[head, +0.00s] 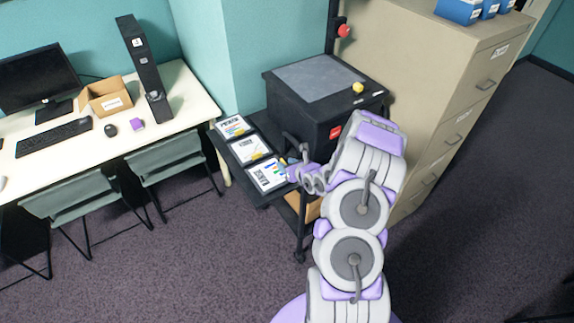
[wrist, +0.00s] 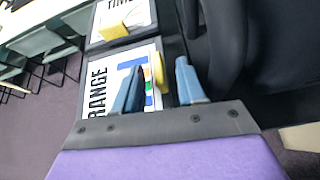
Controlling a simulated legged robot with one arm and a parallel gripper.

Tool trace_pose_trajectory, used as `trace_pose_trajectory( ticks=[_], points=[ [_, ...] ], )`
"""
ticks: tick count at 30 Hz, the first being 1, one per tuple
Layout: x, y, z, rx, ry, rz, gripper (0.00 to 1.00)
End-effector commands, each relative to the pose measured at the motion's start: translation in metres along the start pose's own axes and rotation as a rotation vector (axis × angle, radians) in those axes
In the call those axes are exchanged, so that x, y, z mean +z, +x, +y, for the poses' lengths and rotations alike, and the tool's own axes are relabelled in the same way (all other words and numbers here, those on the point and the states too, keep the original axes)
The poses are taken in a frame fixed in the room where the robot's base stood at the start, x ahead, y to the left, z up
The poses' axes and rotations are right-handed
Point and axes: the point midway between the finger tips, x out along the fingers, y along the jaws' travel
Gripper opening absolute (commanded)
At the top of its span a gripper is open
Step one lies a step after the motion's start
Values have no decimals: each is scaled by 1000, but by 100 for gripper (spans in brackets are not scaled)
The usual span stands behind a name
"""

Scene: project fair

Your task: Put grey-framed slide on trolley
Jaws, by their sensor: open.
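Three framed slides lie in a row on a dark side shelf: a far one (head: 232,126), a middle one (head: 248,148) and a near one (head: 267,173). Their frames all look dark, so I cannot tell which is grey. My gripper (head: 293,171) is at the right edge of the near slide. In the wrist view, my open gripper (wrist: 160,66) has its blue fingers on either side of a yellow tab (wrist: 160,73) on the slide reading "RANGE" (wrist: 100,85). Contact with the tab cannot be told. A dark trolley-like stand (head: 299,245) is partly hidden by my arm.
A black machine (head: 318,110) with a grey top and yellow knob stands behind the slides. A beige filing cabinet (head: 440,90) is on the right. A white desk (head: 190,95) with a monitor and chairs is on the left. Carpet (head: 180,270) in front is clear.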

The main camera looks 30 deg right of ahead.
Motion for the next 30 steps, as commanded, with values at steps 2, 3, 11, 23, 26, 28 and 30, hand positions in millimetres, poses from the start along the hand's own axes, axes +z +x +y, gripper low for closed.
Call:
trace_pose_trajectory(
  ticks=[2, 3, 11, 23, 26, 28, 30],
  points=[
    [1, -10, -2, -3, 4, 0, 40],
    [1, -17, -2, -3, 7, -1, 40],
    [1, -72, -1, -3, 9, 0, 40],
    [1, -115, 0, 0, 0, 0, 40],
    [13, -116, 10, 27, -38, -18, 40],
    [35, -116, 30, 78, -108, -53, 40],
    [65, -118, 62, 157, -216, -105, 40]
  ],
)
